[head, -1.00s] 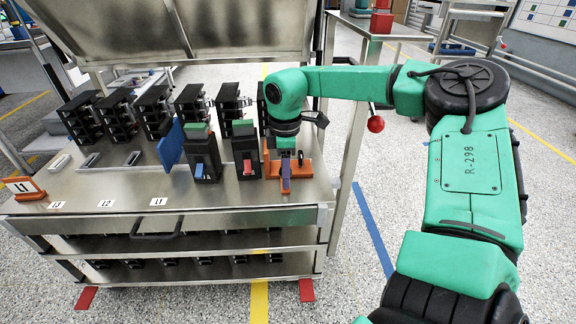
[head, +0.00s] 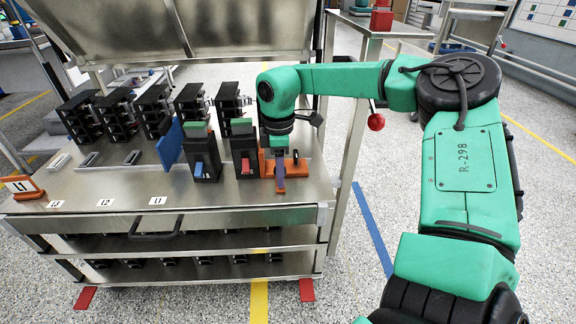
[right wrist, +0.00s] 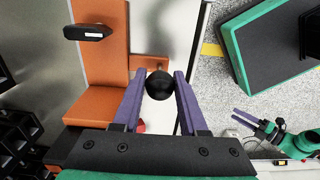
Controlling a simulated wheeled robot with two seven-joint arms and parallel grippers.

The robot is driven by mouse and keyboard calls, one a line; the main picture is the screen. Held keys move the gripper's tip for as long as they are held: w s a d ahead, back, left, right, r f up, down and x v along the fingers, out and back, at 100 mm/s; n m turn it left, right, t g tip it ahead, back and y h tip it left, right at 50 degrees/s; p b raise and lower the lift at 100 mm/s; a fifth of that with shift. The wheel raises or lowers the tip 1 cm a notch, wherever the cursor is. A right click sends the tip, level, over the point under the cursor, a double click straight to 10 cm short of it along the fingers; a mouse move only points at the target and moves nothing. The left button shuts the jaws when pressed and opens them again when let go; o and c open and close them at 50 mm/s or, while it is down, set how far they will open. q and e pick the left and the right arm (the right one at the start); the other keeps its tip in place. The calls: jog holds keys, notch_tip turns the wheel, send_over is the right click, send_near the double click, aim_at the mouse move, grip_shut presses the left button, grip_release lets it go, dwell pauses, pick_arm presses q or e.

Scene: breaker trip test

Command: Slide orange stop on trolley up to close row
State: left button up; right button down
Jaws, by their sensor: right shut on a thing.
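The orange stop (head: 302,170) is on the trolley top (head: 225,198), at the right end of the front row. It also shows in the right wrist view (right wrist: 105,60), with a black ball knob (right wrist: 160,84). My right gripper (head: 281,184) points down at it, its purple fingers on either side of the knob, shut on it. The breaker with a red toggle (head: 246,166) stands directly left of the stop; I cannot tell whether they touch. Left of it stands a breaker with a blue toggle (head: 198,169). My left gripper (right wrist: 245,120) shows small in the right wrist view, fingers apart.
A blue plate (head: 170,146) stands left of the front breakers. Several black breakers (head: 117,115) stand in a back row.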

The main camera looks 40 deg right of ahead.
jog(key=shift+w+a+b, duration=0.25)
jog(key=shift+w+a, duration=0.45)
jog(key=shift+a, duration=0.2)
jog(key=shift+w+a+b, duration=0.2)
jog(key=shift+w+a, duration=0.45)
jog(key=shift+a, duration=0.2)
jog(key=shift+w+a+r, duration=0.1)
jog(key=shift+w+a, duration=0.75)
jog(key=shift+a, duration=0.25)
jog(key=shift+w+a, duration=0.8)
jog(key=shift+a, duration=0.25)
jog(key=shift+w+a+r+p, duration=0.1)
jog(key=shift+w+a+p, duration=0.55)
jog(key=shift+a+p, duration=0.25)
jog(key=shift+c, duration=1.8)
grip_release()
pick_arm(q)
jog(key=shift+r, duration=0.25)
jog(key=shift+a, duration=0.1)
jog(key=s+a+r+g+y+p, duration=0.2)
jog(key=s+a+g+p, duration=0.3)
jog(key=a, duration=0.4)
jog(key=shift+r+n+y, duration=0.35)
jog(key=shift+n+y, duration=0.05)
jog(key=shift+y, duration=0.3)
pick_arm(e)
notch_tip(320, 180, up, 14)
